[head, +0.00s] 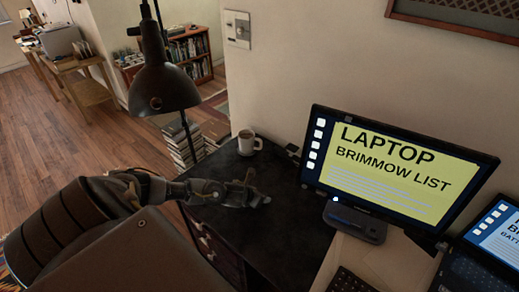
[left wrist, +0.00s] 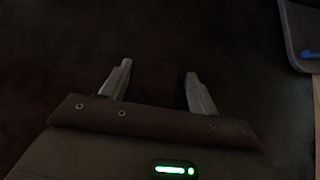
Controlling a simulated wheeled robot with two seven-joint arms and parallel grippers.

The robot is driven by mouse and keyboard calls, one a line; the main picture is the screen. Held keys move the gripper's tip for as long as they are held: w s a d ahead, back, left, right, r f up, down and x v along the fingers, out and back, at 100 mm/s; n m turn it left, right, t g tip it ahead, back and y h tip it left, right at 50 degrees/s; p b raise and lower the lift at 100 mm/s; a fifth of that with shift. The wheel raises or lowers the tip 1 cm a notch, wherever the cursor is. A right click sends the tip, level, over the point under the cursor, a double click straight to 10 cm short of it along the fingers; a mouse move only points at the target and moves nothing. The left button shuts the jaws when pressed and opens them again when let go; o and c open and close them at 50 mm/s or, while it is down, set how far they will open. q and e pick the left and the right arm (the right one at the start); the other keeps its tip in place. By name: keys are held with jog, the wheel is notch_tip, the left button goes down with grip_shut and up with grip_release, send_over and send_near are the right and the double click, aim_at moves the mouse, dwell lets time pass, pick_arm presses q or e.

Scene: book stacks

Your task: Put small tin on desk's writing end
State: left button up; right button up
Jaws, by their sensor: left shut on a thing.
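My left gripper (head: 258,198) is low over the dark desk top (head: 290,232), to the left of the monitor and nearer than the white mug. In the left wrist view its two fingers (left wrist: 155,88) stand apart, shut on a dark thing between them, the small tin. The tin is too dark to make out clearly, and I cannot tell whether it touches the desk. My right gripper is not in view.
A white mug (head: 249,142) stands at the desk's back corner. A black lamp (head: 164,88) hangs above the left side. A monitor (head: 392,172) and a laptop (head: 490,255) stand on the right. The left wrist view shows a tray edge (left wrist: 288,45).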

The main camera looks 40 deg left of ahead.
pick_arm(q)
jog(key=shift+f, duration=0.2)
jog(key=o, duration=1.6)
jog(key=shift+c, duration=0.2)
jog(key=shift+r, duration=0.2)
jog(key=shift+r, duration=0.15)
jog(key=b+v, duration=0.1)
jog(key=v, duration=1)
jog(key=shift+s+r, duration=0.25)
jog(key=shift+s, duration=0.1)
